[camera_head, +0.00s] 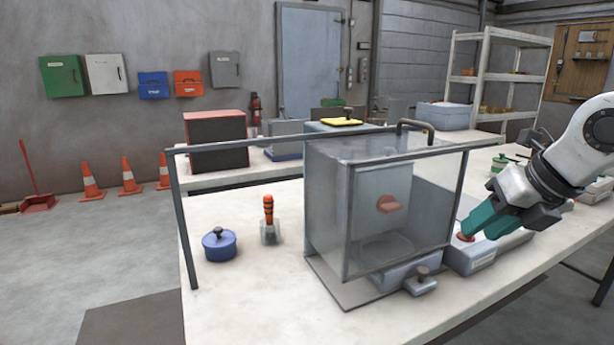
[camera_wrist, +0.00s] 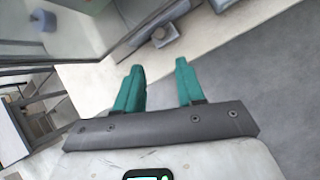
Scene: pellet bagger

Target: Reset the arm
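My arm reaches in from the right in the head view. My gripper (camera_head: 474,228) has teal fingers that point down and left, beside a red button (camera_head: 465,237) on a low grey box (camera_head: 488,257). I cannot tell whether the fingertips touch the button. In the wrist view my gripper (camera_wrist: 161,80) has its two fingers apart with nothing between them. Behind the fingertips there are the pale table edge and grey floor.
A clear-walled bagger cabinet (camera_head: 325,200) stands left of my gripper, with a dark frame bar (camera_head: 300,146) above it. A knob (camera_head: 422,274) sticks out at its front. A blue pot (camera_head: 219,245) and an orange-handled tool (camera_head: 268,210) stand further left.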

